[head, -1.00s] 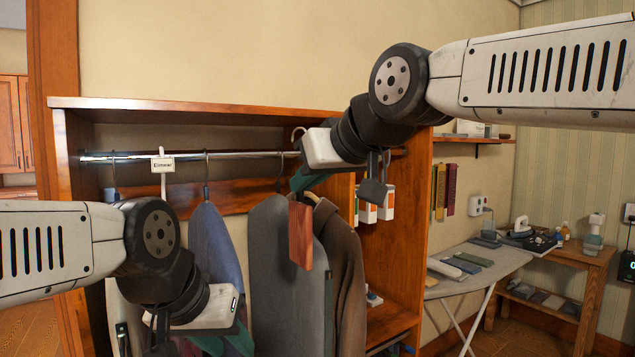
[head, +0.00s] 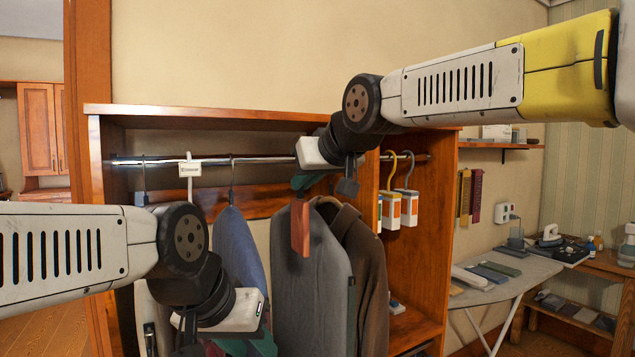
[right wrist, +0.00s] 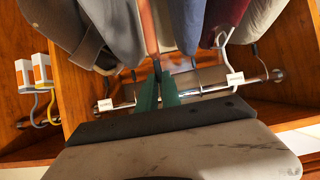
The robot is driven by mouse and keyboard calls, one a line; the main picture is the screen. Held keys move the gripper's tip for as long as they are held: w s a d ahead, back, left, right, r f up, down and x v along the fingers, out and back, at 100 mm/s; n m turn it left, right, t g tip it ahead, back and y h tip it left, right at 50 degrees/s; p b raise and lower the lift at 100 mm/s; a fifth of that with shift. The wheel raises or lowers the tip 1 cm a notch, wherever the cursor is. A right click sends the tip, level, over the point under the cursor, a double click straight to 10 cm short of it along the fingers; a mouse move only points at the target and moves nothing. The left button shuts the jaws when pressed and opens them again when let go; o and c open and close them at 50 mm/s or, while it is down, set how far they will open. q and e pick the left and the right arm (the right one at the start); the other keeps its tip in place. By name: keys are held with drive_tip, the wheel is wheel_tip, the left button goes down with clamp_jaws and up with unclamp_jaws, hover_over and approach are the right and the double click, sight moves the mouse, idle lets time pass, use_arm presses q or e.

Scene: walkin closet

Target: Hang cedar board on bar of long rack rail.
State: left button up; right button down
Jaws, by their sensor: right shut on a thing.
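The cedar board (head: 300,230) is a narrow reddish-brown slab hanging upright below my right gripper (head: 303,184) in the head view. The right gripper is shut on its top, just below the rack rail (head: 270,161), in front of a grey garment. In the right wrist view, the board (right wrist: 149,28) extends away beyond the green fingers (right wrist: 157,88), and the rail (right wrist: 205,88) runs behind them. Whether any hook on the board touches the rail is hidden. My left gripper (head: 228,346) is low in front of the blue garment, cut by the frame's edge; its jaw gap is unclear.
Garments on hangers fill the rail: a blue one (head: 238,245), a grey one (head: 305,300) and a brown coat (head: 362,260). A white name tag (head: 190,169) sits on the rail. Two orange-and-white hanging blocks (head: 400,208) are right of my gripper. An ironing board (head: 515,275) stands at right.

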drive_tip(key=w+a+f, duration=0.1)
drive_tip(key=w+a, duration=0.4)
drive_tip(key=w, duration=0.2)
drive_tip(key=w+a+f, duration=0.2)
drive_tip(key=w+a, duration=0.3)
drive_tip(key=w, duration=0.3)
drive_tip(key=shift+w+a, duration=0.25)
drive_tip(key=shift+w, duration=0.05)
idle(0.6)
drive_tip(key=c, duration=1.5)
unclamp_jaws()
drive_tip(key=shift+o, duration=0.2)
